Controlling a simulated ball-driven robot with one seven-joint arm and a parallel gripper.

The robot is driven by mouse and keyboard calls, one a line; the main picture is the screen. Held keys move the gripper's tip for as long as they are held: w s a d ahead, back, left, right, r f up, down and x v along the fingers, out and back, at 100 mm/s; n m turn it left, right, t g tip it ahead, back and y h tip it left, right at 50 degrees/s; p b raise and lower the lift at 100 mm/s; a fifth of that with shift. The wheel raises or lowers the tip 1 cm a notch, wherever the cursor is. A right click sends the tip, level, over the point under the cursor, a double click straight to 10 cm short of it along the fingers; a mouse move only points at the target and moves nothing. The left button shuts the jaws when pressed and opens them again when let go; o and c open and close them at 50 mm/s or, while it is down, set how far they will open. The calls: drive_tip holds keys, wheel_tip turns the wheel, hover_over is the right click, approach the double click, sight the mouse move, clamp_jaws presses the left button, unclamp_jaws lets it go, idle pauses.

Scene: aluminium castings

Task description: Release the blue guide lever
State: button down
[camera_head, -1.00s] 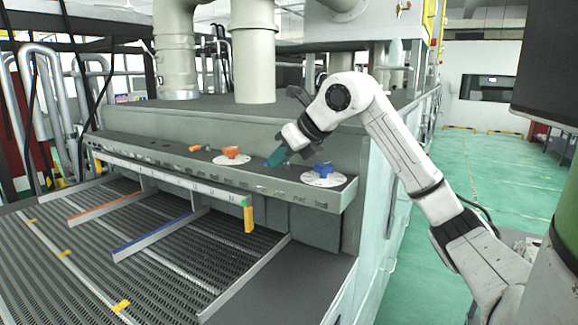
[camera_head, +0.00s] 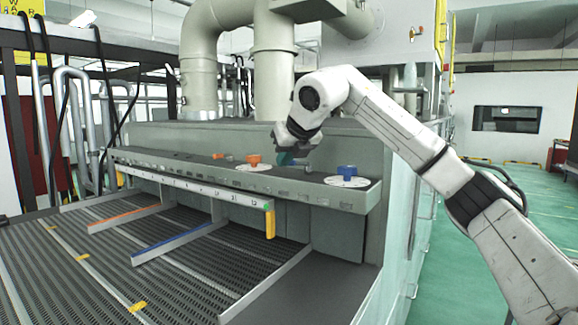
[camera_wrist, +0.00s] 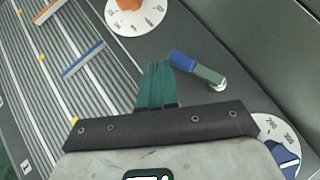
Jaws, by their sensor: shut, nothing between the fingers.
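The blue guide lever (camera_wrist: 184,60) lies on the dark ledge in the wrist view, with a blue handle end and a grey-green shank running to a round pivot at its right. My gripper (camera_wrist: 158,66) has teal fingers, shut and empty, just left of the blue end; I cannot tell whether they touch it. In the head view my gripper (camera_head: 285,158) is low over the ledge (camera_head: 215,172), between the orange knob (camera_head: 254,159) and the blue knob (camera_head: 347,172). There the lever is mostly hidden or too small to make out clearly.
Both knobs sit on white dials. A small orange lever (camera_head: 218,156) is left of the orange knob. Below the ledge is a ribbed bed with an orange-topped rail (camera_head: 125,217), a blue-topped rail (camera_head: 175,242) and a yellow tab (camera_head: 270,224). The machine's upright wall stands behind the ledge.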

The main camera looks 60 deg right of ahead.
drive_tip(key=shift+w+d+b, duration=0.35)
drive_tip(key=shift+w+d, duration=0.1)
idle(0.6)
